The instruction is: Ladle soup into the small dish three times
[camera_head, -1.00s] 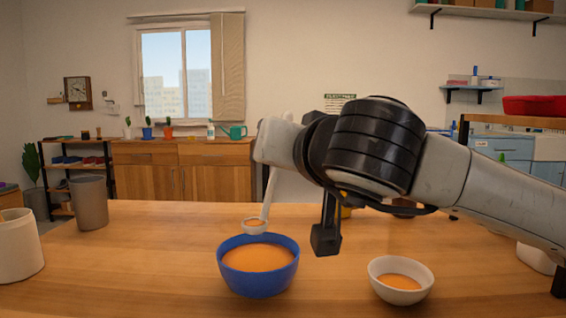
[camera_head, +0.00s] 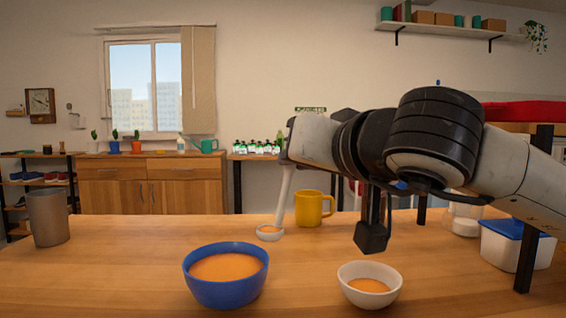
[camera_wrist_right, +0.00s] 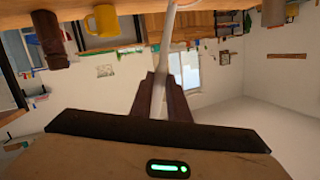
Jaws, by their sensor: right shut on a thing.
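A blue bowl (camera_head: 212,293) of orange soup stands on the table. To its right is the small white dish (camera_head: 374,298), with some orange soup inside. A white ladle (camera_head: 281,203) hangs from my right gripper, its cup holding orange soup. The cup is in the air, behind and between the two bowls in the picture, over neither. In the right wrist view the right gripper (camera_wrist_right: 162,88) is shut on the ladle's handle (camera_wrist_right: 168,35). In the head view its fingers are hard to make out. My left gripper is not in view.
A yellow mug (camera_head: 309,210) stands behind the ladle. A grey cup (camera_head: 47,218) is at the far left, and a white container with a blue lid (camera_head: 515,246) at the right. The table front between the bowls is clear.

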